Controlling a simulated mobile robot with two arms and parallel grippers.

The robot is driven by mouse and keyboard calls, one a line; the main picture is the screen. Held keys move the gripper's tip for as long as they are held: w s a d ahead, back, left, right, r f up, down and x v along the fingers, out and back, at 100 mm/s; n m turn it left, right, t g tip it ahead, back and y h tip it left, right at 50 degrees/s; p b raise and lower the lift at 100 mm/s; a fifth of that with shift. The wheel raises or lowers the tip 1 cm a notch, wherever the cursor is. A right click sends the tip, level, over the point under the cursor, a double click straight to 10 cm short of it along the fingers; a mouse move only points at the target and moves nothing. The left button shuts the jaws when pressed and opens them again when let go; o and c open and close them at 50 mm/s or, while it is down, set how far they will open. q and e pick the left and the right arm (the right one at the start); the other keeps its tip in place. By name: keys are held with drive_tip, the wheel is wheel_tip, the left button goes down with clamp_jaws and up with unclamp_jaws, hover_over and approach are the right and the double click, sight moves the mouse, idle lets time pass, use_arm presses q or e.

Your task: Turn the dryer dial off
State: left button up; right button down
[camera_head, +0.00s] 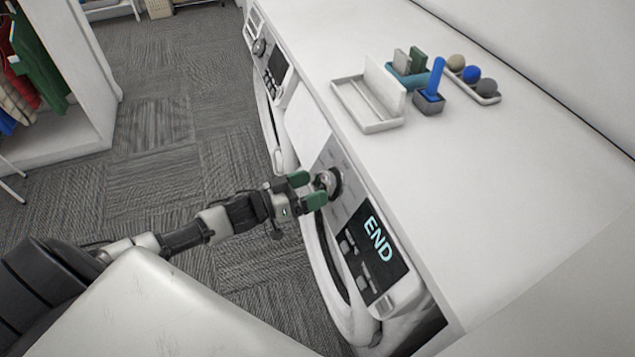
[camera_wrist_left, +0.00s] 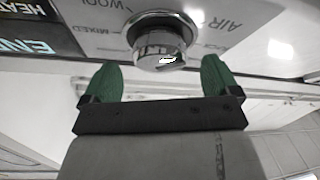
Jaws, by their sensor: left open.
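The dryer (camera_head: 322,237) stands under the white counter, and its display (camera_head: 372,250) reads "END". Its round chrome dial (camera_head: 330,181) sits on the panel to the left of the display. In the left wrist view the dial (camera_wrist_left: 158,42) is just ahead, with printed labels such as "MIXED" and "AIR" around it. My left gripper (camera_head: 311,188) is open with green fingertips close to the dial. In the left wrist view the fingertips (camera_wrist_left: 160,75) lie on either side of the dial's line, with a gap between. Whether they touch it I cannot tell. My right gripper is not in view.
A second machine (camera_head: 265,75) with a dial stands further left under the same counter (camera_head: 480,170). On the counter are a white tray (camera_head: 372,122), a blue brush in a grey holder (camera_head: 428,103) and several balls. Clothes hang at far left. Carpet floor is open.

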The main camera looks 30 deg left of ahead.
use_arm(q)
drive_tip(key=shift+x, duration=0.85)
drive_tip(key=shift+w+d, duration=0.2)
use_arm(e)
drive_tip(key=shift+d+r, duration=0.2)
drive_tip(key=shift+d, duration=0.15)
use_arm(q)
drive_tip(key=c, duration=0.9)
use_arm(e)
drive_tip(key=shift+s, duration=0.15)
